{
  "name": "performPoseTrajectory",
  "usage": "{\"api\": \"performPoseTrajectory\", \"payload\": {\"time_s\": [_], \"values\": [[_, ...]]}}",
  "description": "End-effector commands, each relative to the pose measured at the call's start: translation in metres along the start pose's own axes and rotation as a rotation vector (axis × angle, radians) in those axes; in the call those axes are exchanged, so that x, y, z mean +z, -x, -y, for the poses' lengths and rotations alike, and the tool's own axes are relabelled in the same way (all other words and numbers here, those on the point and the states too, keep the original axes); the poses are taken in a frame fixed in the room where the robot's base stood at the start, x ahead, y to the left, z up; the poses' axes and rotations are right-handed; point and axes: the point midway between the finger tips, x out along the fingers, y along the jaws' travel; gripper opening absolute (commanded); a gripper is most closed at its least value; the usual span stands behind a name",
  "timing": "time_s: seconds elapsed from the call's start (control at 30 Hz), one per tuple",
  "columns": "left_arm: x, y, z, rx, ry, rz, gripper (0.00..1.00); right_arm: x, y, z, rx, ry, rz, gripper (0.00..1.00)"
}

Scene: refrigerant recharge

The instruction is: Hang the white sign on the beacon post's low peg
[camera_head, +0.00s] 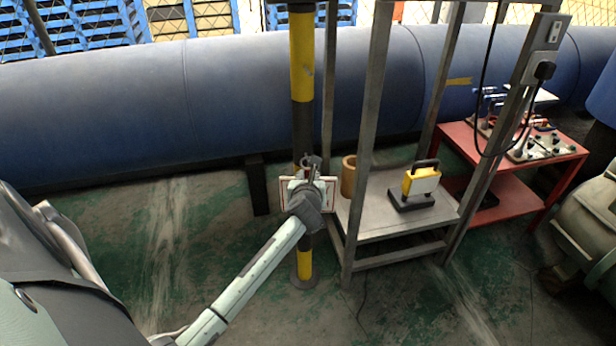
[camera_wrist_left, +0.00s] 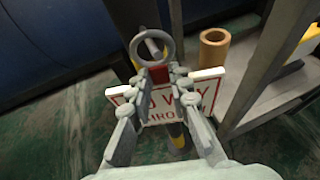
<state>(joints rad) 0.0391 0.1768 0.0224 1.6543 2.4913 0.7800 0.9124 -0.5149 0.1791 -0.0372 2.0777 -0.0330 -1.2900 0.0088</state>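The white sign (camera_wrist_left: 203,92) with red border and red lettering hangs between my left gripper's fingers (camera_wrist_left: 160,76). They are shut on the red tab below its grey ring (camera_wrist_left: 137,55). In the head view the sign (camera_head: 329,187) is partly hidden by my left gripper (camera_head: 309,176). The beacon post (camera_head: 302,85), with yellow and black bands, stands right behind it. A short grey rod, apparently the low peg (camera_wrist_left: 152,46), shows within the ring's outline. I cannot tell whether the ring is around it or only in front. My right gripper is out of view.
A grey metal frame (camera_head: 362,140) with a low shelf stands just right of the post. The shelf holds a brown cylinder (camera_head: 348,177) and a yellow lamp (camera_head: 421,181). A red cart (camera_head: 512,163) stands farther right. A large blue pipe (camera_head: 150,100) runs behind. Floor left of the post is clear.

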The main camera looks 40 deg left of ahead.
Motion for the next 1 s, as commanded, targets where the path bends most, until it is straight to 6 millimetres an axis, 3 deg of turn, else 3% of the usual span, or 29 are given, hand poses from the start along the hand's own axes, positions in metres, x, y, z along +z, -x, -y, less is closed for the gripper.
{"api": "performPoseTrajectory", "payload": {"time_s": [0.03,0.2,0.57,1.0], "values": [[0.001,0.0,0.0,0.0,0.0,0.001,0.24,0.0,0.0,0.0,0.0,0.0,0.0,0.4],[0.001,0.0,0.0,0.0,0.0,0.001,0.42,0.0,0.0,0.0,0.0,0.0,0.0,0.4],[-0.001,0.006,0.0,-0.001,0.0,-0.001,0.42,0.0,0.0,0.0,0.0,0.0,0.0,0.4],[-0.001,0.091,0.0,-0.002,0.002,-0.001,0.42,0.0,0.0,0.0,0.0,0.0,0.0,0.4]]}}
